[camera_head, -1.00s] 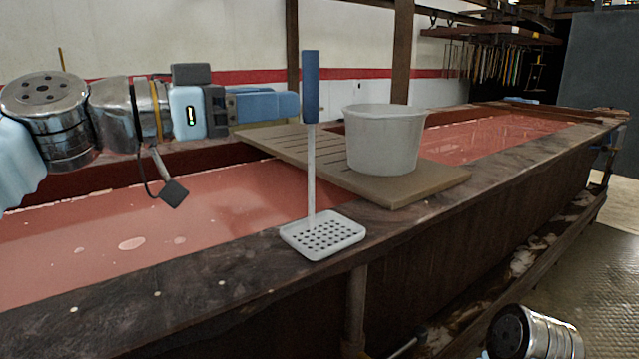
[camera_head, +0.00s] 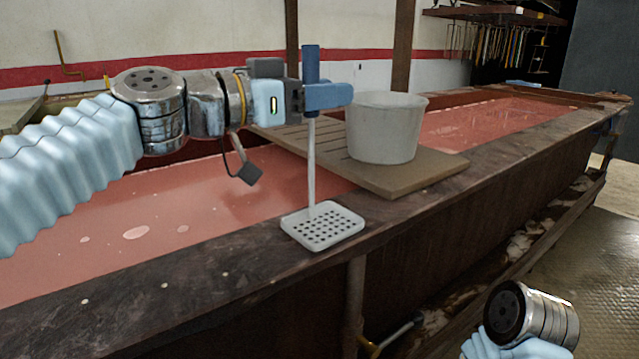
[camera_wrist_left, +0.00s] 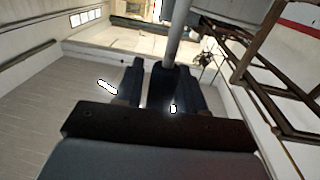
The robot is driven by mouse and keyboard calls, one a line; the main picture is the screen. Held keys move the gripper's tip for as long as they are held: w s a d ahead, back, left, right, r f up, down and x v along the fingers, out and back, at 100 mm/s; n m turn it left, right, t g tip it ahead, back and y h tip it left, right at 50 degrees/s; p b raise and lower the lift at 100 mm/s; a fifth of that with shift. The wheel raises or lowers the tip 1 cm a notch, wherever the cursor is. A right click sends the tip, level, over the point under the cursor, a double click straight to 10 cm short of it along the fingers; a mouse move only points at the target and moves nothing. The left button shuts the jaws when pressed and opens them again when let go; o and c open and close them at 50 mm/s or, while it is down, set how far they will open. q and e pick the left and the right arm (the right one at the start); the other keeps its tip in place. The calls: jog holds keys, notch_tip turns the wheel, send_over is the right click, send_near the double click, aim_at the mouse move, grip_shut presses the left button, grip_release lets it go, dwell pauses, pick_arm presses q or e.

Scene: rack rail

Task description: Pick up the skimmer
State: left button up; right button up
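The skimmer stands upright on the trough's near ledge. Its white perforated head (camera_head: 323,226) lies flat there, and a thin pale shaft rises to a blue handle (camera_head: 311,62). My left gripper (camera_head: 328,96) is level with the lower part of the handle. In the left wrist view, the dark handle (camera_wrist_left: 163,84) is between the two fingers of my left gripper (camera_wrist_left: 160,88), with narrow gaps beside it, so the gripper looks open around it. My right gripper is out of view; only part of my right arm shows at lower right.
A white bucket (camera_head: 384,128) stands on a slatted board (camera_head: 395,183) across the trough, just right of the skimmer. The trough (camera_head: 120,316) holds reddish liquid (camera_head: 190,216). The near ledge left of the skimmer is clear.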

pick_arm(q)
grip_shut()
jog(key=shift+r, duration=0.15)
jog(key=s+a+r+p, duration=0.2)
jog(key=s+a+r, duration=0.1)
jog(key=a+r, duration=1)
jog(key=shift+s+a+r, duration=0.2)
jog(key=shift+a+r, duration=0.1)
jog(key=shift+r, duration=1.05)
